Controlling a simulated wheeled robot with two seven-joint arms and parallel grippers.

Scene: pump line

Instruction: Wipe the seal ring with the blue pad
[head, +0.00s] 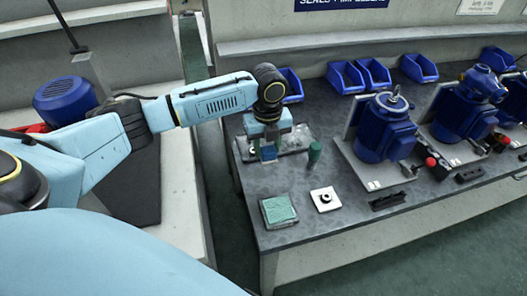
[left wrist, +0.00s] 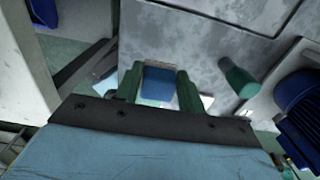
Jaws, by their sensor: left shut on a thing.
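My left gripper (head: 266,152) is over the left part of the grey bench. In the left wrist view, its two green fingers (left wrist: 160,88) are shut on the blue pad (left wrist: 158,86), one finger on each side. In the head view, a dark round ring, likely the seal ring (head: 325,197), sits on a small white square plate on the bench. The gripper and pad are apart from it, farther back and to its left. My right gripper is not in view.
A green-topped square tray (head: 279,209) lies left of the white plate. A green cylinder (head: 314,153) stands behind the plate, beside a clear tray (head: 297,138). Blue motors (head: 384,128) stand on the right, with blue bins (head: 345,77) along the back.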

